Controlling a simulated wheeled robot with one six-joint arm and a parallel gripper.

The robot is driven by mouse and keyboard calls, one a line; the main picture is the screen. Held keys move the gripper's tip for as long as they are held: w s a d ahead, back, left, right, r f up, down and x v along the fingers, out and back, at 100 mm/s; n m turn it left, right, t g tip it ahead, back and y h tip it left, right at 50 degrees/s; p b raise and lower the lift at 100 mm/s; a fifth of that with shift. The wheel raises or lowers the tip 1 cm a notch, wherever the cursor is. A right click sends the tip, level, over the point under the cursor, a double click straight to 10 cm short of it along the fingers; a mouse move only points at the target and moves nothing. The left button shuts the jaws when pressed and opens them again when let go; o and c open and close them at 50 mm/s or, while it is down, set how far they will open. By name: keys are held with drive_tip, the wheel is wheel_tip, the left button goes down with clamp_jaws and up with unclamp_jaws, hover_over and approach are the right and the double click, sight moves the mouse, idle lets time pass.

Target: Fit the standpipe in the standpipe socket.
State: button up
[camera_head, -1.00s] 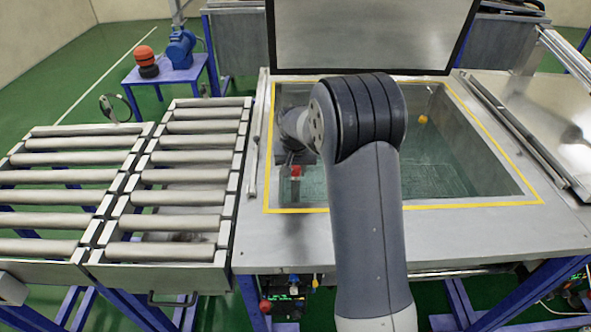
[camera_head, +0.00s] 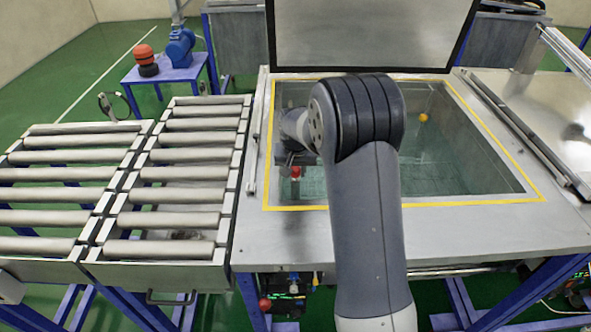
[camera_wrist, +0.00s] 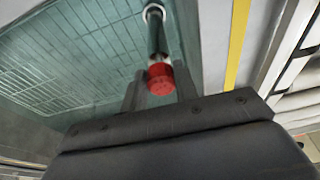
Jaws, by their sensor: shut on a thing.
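The standpipe (camera_wrist: 157,40) is a dark tube with a red cap (camera_wrist: 160,78). My gripper (camera_wrist: 160,88) is shut on it just below the cap, one finger on each side. In the wrist view the tube's far end meets a pale ring, the standpipe socket (camera_wrist: 148,12), on the tank floor. I cannot tell how deep the end sits in the ring. In the head view the red cap (camera_head: 295,172) shows at the tank's left side; my arm hides much of the gripper, and the socket is not discernible there.
The tank has a yellow-edged rim (camera_head: 460,204) and a raised lid (camera_head: 370,35) behind it. A grid (camera_wrist: 75,60) lies on its floor. An orange ball (camera_head: 423,118) is at the tank's right. Roller conveyors (camera_head: 180,195) stand left.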

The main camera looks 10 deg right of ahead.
sight(295, 177)
drive_tip(key=shift+f+b, duration=1.2)
drive_tip(key=shift+f, duration=0.4)
drive_tip(key=o, duration=1.1)
drive_tip(key=shift+c, duration=0.2)
drive_tip(key=shift+p+v, duration=1.9)
drive_tip(key=shift+v, duration=1.6)
drive_tip(key=b+v, duration=0.1)
drive_tip(key=v, duration=0.9)
drive_tip(key=shift+r+b, duration=0.35)
drive_tip(key=shift+s+f, duration=0.1)
drive_tip(key=shift+f, duration=0.05)
